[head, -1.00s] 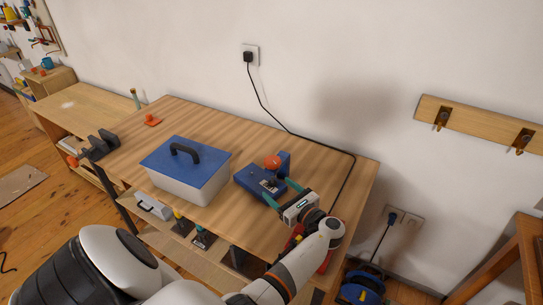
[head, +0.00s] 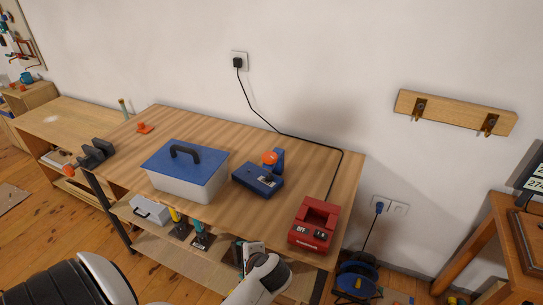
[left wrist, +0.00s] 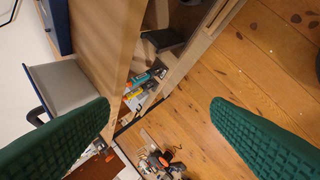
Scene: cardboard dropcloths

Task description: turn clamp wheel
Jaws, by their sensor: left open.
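A blue device (head: 258,180) with an orange round knob (head: 269,157) stands on the workbench, right of the toolbox. A dark grey vise-like clamp (head: 95,153) sits at the bench's left end, with an orange part (head: 68,170) at its front. I cannot tell for sure which one bears the clamp wheel. My right gripper is not in view.
A grey toolbox with a blue lid (head: 185,165) stands mid-bench. A red charger-like box (head: 314,222) stands at the front right corner, its cable running to a wall socket (head: 238,61).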

